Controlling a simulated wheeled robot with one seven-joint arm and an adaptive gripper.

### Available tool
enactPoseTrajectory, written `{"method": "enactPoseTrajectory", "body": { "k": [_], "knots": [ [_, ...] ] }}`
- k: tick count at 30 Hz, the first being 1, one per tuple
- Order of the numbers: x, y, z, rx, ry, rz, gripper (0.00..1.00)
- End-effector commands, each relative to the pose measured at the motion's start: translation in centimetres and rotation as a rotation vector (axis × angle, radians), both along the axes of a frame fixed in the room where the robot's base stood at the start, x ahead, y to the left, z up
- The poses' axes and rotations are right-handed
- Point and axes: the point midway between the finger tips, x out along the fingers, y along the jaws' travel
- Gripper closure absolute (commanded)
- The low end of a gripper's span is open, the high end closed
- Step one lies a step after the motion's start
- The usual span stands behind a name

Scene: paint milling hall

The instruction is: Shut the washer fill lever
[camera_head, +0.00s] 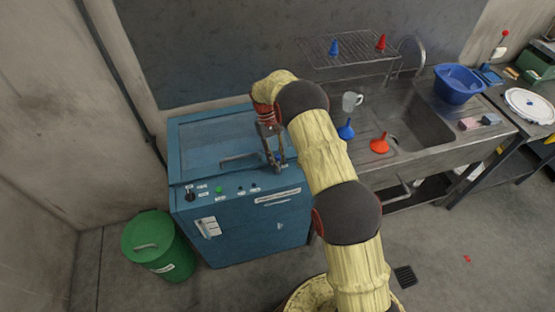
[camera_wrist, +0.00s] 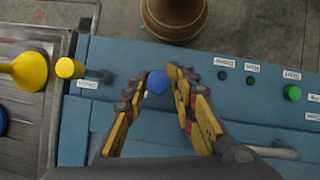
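The blue washer (camera_head: 250,228) stands against the wall, with a row of controls on its top front edge. My gripper (camera_head: 273,158) reaches down over its right part. In the wrist view a round blue knob (camera_wrist: 157,82) sits between the two fingertips of my gripper (camera_wrist: 159,76). The fingers lie close against it on both sides; any lever arm under it is hidden.
A green button (camera_wrist: 292,93) and small labelled controls line the panel. A grey bar handle (camera_head: 238,159) lies on the washer's top. The steel sink (camera_head: 420,125) with funnels adjoins on the right. A green bin (camera_head: 158,245) stands at front left.

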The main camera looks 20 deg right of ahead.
Motion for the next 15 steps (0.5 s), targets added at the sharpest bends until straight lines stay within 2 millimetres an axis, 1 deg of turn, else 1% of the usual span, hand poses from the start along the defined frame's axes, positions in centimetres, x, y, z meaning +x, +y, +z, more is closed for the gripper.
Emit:
{"method": "enactPoseTrajectory", "body": {
  "k": [1, 3, 4, 11, 15],
  "knots": [
    [-0.02, -0.04, -0.01, 0.0, 0.001, 0.0, 0.7],
    [-0.04, -0.06, -0.02, -0.001, 0.001, -0.001, 0.66],
    [-0.05, -0.07, -0.03, -0.001, 0.001, -0.001, 0.65],
    [-0.07, -0.09, -0.03, -0.001, 0.002, -0.001, 0.65],
    [0.26, -0.04, 0.49, 0.0, 0.0, -0.001, 0.65]
  ]
}}
